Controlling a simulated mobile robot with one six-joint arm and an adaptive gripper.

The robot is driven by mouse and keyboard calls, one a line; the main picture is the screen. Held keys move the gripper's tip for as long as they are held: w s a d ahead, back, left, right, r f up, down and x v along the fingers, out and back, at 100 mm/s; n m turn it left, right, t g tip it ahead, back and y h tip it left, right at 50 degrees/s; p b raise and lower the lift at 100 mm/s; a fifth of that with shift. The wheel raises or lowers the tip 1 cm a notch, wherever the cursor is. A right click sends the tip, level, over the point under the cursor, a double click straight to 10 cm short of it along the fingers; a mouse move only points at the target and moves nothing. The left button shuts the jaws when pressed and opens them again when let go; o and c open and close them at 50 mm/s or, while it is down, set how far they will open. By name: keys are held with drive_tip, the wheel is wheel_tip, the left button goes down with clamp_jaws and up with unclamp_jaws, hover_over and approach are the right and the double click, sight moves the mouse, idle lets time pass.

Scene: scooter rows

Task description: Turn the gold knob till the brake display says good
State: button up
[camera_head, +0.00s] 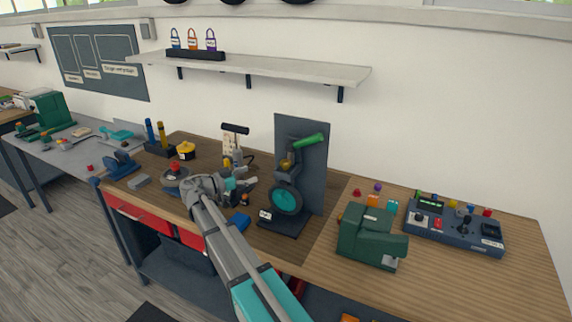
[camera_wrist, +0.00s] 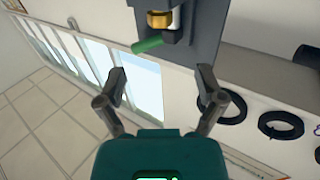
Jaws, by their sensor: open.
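The gold knob (camera_head: 287,162) is on the brake stand, below a green lever (camera_head: 308,141) and above a teal-centred wheel (camera_head: 286,198). In the wrist view the gold knob (camera_wrist: 160,19) is at the top, with the green lever (camera_wrist: 147,45) just below it. My gripper (camera_wrist: 161,78) is open and empty; its fingers point towards the knob but are apart from it. In the head view my gripper (camera_head: 247,184) is left of the wheel. A small white plate (camera_head: 265,214) is at the stand's base; its text is too small to read.
A dark backboard (camera_head: 315,165) stands behind the wheel. A green machine (camera_head: 370,238) and a control panel (camera_head: 455,226) with a lit green screen are on the right. A yellow-topped item (camera_head: 186,150) and a dark holder (camera_head: 160,149) stand left. A shelf (camera_head: 250,67) hangs above.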

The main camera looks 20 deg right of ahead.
sight(285, 161)
drive_tip(key=shift+d, duration=0.15)
drive_tip(key=d, duration=0.4)
drive_tip(key=w+d, duration=0.1)
drive_tip(key=d, duration=0.8)
drive_tip(key=shift+w+d, duration=0.15)
drive_tip(key=shift+d, duration=0.05)
drive_tip(key=c, duration=1.1)
drive_tip(key=shift+c, duration=0.2)
drive_tip(key=shift+n+t, duration=0.4)
drive_tip(key=shift+t, duration=0.2)
drive_tip(key=shift+n+t+y, duration=0.7)
drive_tip(key=shift+n+t, duration=0.7)
drive_tip(key=shift+t, duration=0.7)
drive_tip(key=shift+n+t+y, duration=1)
drive_tip(key=shift+n+t, duration=0.3)
drive_tip(key=shift+t, duration=0.5)
